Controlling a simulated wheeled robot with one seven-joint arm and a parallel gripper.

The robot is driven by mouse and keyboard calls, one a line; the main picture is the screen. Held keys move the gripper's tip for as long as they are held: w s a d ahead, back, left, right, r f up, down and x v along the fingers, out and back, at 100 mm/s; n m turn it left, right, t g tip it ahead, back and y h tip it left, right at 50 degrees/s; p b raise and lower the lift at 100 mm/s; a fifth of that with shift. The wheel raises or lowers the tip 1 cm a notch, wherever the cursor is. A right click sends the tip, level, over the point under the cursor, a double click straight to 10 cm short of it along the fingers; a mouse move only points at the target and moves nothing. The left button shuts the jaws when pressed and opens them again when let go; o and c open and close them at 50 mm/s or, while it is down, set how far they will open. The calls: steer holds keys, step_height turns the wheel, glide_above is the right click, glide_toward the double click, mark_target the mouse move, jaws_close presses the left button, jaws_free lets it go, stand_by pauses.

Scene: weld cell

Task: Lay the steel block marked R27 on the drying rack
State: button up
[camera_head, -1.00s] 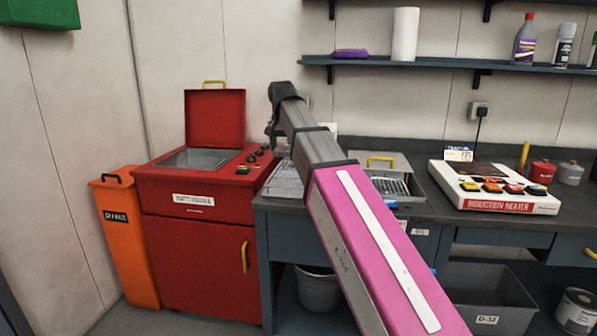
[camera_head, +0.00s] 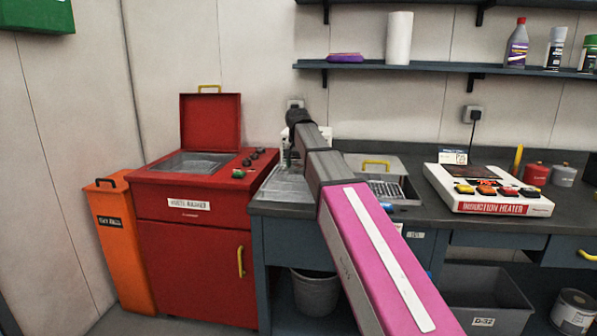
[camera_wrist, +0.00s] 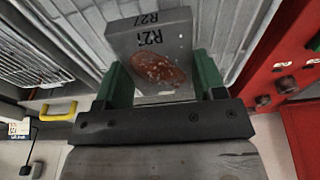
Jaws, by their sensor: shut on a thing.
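The steel block (camera_wrist: 125,45) is grey, marked R27 on two faces, with a rusty brown patch on the larger one. In the wrist view my gripper (camera_wrist: 163,78) has its green fingers shut on the block's two sides. The ribbed drying rack (camera_wrist: 222,30) is behind the block in that view. In the head view the drying rack (camera_head: 284,186) lies on the bench between the red washer and the basket. My gripper (camera_head: 286,156) is small there, pointing down over the rack. I cannot tell the gap between block and rack.
The red parts washer (camera_head: 195,240) stands left of the rack with its lid up. A wire basket (camera_head: 388,188) in a grey tank with a yellow handle is to the right. The induction heater (camera_head: 490,195) is further right. A shelf (camera_head: 430,67) runs above.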

mark_target(298, 168)
steer(key=shift+f, duration=1.2)
steer(key=shift+f, duration=0.15)
steer(key=o, duration=1.6)
steer(key=shift+c, duration=0.2)
step_height(298, 168, up, 12)
steer(key=s, duration=0.1)
steer(key=shift+s+a, duration=0.15)
steer(key=shift+s, duration=0.25)
